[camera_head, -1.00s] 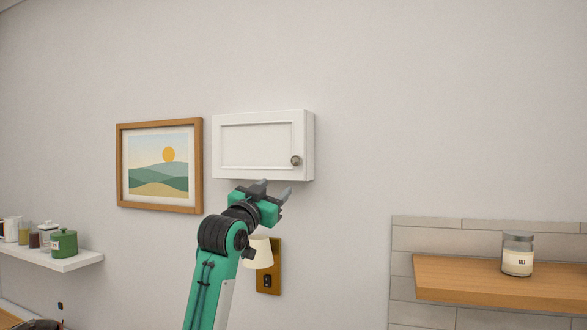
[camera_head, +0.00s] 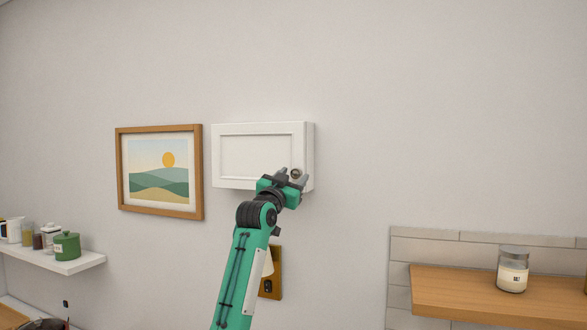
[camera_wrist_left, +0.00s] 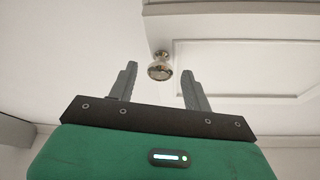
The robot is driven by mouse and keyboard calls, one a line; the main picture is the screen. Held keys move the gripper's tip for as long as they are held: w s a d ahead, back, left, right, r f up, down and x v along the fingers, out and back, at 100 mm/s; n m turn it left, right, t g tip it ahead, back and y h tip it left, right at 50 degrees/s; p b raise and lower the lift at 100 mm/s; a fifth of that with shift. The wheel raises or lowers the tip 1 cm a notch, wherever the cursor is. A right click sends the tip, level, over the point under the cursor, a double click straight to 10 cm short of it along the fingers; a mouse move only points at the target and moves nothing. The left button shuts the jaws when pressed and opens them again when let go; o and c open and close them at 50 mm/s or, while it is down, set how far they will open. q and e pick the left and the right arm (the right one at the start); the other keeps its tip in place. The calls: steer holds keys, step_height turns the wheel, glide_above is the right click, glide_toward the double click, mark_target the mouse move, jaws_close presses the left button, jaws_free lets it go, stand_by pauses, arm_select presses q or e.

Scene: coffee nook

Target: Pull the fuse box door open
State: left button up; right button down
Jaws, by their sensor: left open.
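The white fuse box (camera_head: 225,158) hangs on the wall with its panelled door (camera_head: 258,152) shut. It also shows in the left wrist view (camera_wrist_left: 245,58). A round metal knob (camera_head: 296,173) sits at the door's lower right; in the left wrist view the knob (camera_wrist_left: 160,68) shows between and just beyond the fingertips. My left gripper (camera_head: 292,176) is open and empty at the door's lower right corner, its fingers on either side of the knob in the picture. I see no contact with the knob. My right gripper is not in view.
A framed landscape picture (camera_head: 120,172) hangs just left of the box. A wall lamp (camera_head: 274,272) is below, partly behind my arm. A wooden shelf (camera_head: 480,294) with a jar (camera_head: 512,270) is at right; a white shelf (camera_head: 85,262) holds canisters at left.

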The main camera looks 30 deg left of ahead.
arm_select(q)
steer(key=shift+w+r, duration=0.15)
steer(key=shift+w, duration=0.25)
jaws_close()
steer(key=shift+s+a, duration=0.1)
